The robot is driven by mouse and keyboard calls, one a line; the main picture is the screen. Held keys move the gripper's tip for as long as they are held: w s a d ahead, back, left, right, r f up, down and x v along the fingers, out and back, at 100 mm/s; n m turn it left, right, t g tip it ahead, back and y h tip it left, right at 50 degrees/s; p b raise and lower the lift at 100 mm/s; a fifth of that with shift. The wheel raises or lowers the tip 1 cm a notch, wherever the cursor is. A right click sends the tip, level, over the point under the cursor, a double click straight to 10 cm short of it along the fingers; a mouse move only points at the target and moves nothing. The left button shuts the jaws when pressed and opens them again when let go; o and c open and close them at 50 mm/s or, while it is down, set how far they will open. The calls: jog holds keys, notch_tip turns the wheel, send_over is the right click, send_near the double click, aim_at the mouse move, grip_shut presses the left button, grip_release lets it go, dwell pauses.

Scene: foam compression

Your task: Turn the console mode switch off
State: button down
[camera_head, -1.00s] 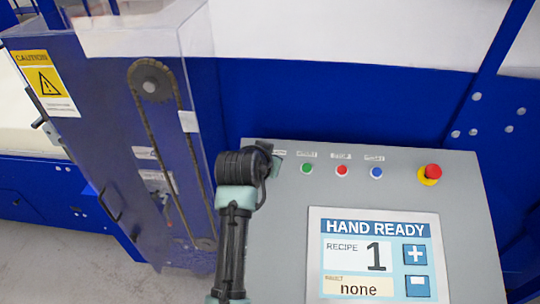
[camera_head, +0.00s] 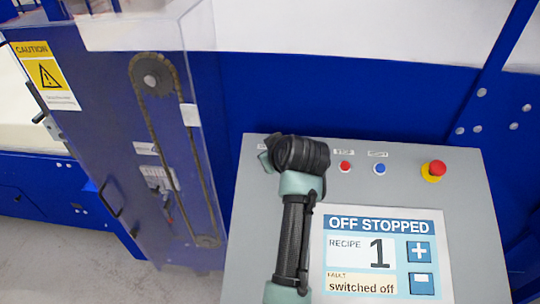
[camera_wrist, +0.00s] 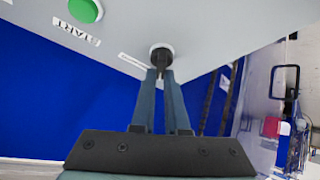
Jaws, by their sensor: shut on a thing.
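The mode switch shows in the wrist view as a dark round knob (camera_wrist: 161,54) on the grey panel. The tips of my gripper (camera_wrist: 162,74) are shut on it. In the head view my gripper (camera_head: 266,158) is at the console's upper left corner, and my wrist hides the switch. The console (camera_head: 400,185) has a screen (camera_head: 378,252) that reads "OFF STOPPED", recipe 1, fault "switched off".
A red button (camera_head: 345,167), a blue button (camera_head: 379,169) and a red emergency stop (camera_head: 434,169) on a yellow base sit along the panel's top. The green START button (camera_wrist: 84,10) is close to my gripper. A chain drive (camera_head: 150,78) stands behind a clear guard at left.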

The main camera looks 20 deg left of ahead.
jog(key=shift+s+d+f+n+g+b, duration=0.2)
jog(key=shift+f+n+g+b, duration=0.3)
jog(key=shift+n, duration=0.4)
jog(key=shift+f, duration=0.1)
jog(key=c, duration=0.9)
grip_release()
jog(key=shift+d, duration=0.1)
jog(key=shift+w+r+y, duration=0.15)
jog(key=shift+r+y, duration=0.05)
jog(key=shift+y, duration=0.1)
jog(key=shift+s+d+r, duration=0.15)
jog(key=shift+s+r, duration=0.1)
jog(key=shift+r, duration=0.15)
jog(key=b+v, duration=0.3)
jog(key=v, duration=0.9)
jog(key=shift+d+b, duration=0.1)
jog(key=shift+b, duration=0.25)
